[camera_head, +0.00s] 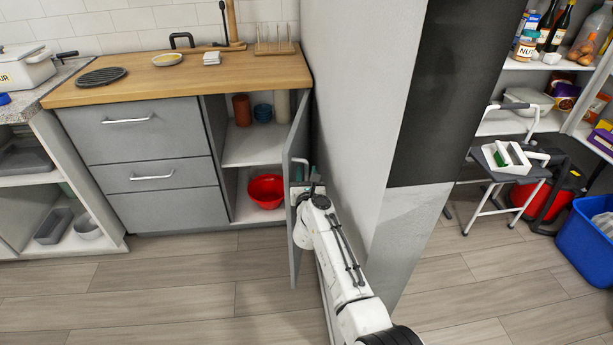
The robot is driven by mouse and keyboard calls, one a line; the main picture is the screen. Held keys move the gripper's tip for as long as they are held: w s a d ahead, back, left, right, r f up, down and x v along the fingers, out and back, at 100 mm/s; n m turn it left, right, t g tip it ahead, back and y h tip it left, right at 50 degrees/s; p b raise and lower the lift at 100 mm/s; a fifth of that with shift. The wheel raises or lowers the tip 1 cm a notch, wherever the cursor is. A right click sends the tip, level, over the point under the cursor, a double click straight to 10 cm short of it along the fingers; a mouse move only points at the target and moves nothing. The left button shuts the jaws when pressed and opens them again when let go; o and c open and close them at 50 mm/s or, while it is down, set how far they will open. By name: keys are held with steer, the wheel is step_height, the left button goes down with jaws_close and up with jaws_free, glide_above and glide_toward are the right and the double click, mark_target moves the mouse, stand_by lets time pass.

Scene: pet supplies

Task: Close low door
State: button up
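The low cabinet door (297,142) is grey and stands wide open, swung out toward me on the right side of the cabinet. I see it nearly edge-on. A pale bar handle (300,161) shows on its outer side, near the wall. My gripper (307,184) is at the end of my white arm, in the narrow space between the door's outer side and the wall, just below the handle. The fingers are small and partly hidden, so I cannot tell whether they touch the door or are open.
The open cabinet (255,145) holds a red bowl (266,191), a brown canister (242,110) and blue dishes. Grey drawers (160,176) sit left of it under a wooden counter (180,80). A wall (358,110) stands close right of the door. The floor (170,290) in front is clear.

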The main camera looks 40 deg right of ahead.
jaws_close()
steer(key=shift+a+f, duration=0.1)
stand_by(0.5)
